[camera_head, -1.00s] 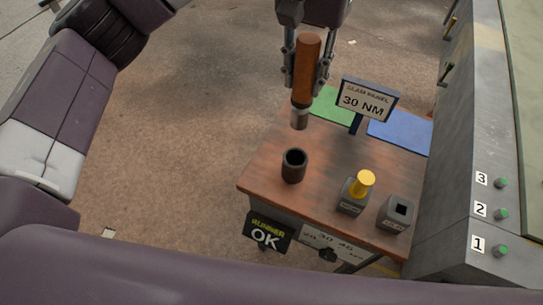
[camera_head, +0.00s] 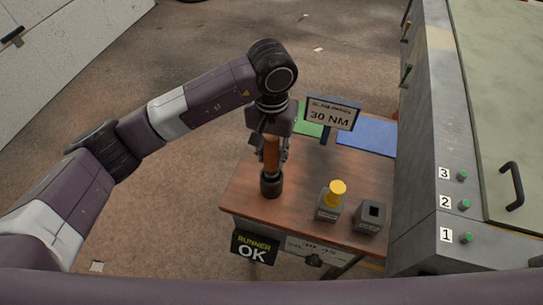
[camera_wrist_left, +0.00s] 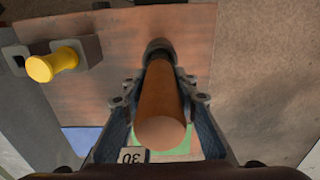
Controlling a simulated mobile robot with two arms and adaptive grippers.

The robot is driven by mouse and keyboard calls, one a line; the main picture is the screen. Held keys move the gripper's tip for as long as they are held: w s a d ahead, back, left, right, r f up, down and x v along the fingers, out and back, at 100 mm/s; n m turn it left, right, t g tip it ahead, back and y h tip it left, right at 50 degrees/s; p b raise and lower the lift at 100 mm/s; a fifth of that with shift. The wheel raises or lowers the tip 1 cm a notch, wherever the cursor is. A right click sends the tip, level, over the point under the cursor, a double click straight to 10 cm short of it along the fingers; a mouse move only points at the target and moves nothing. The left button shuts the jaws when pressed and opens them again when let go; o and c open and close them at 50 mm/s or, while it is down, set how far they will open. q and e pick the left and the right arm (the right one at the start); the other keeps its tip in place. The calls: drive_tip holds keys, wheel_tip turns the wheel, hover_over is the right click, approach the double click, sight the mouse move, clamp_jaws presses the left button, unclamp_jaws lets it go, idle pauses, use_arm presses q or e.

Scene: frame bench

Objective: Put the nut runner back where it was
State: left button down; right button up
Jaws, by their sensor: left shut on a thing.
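The nut runner (camera_head: 271,156) has an orange-brown handle and is upright. My left gripper (camera_head: 275,152) is shut around its handle. The runner stands over the round black holder (camera_head: 271,187) on the wooden bench, and its lower end appears to be inside the holder's mouth. In the left wrist view the runner (camera_wrist_left: 160,105) lies between my left gripper's fingers (camera_wrist_left: 158,108), pointing at the dark holder (camera_wrist_left: 160,46). The tip is hidden. My right gripper is not in view.
On the bench (camera_head: 242,191) stand a grey block with a yellow knob (camera_head: 336,192) and a grey block with a square hole (camera_head: 371,216). A 30 NM sign (camera_head: 332,115) stands behind, near green and blue mats. A grey panel with numbered green buttons (camera_head: 465,205) borders the right.

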use_arm(q)
drive_tip(key=shift+f+p, duration=0.3)
drive_tip(key=shift+f, duration=0.85)
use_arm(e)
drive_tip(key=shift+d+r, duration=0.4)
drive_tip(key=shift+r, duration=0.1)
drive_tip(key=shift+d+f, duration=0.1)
use_arm(q)
drive_tip(key=shift+f, duration=0.15)
drive_tip(key=c, duration=1.5)
unclamp_jaws()
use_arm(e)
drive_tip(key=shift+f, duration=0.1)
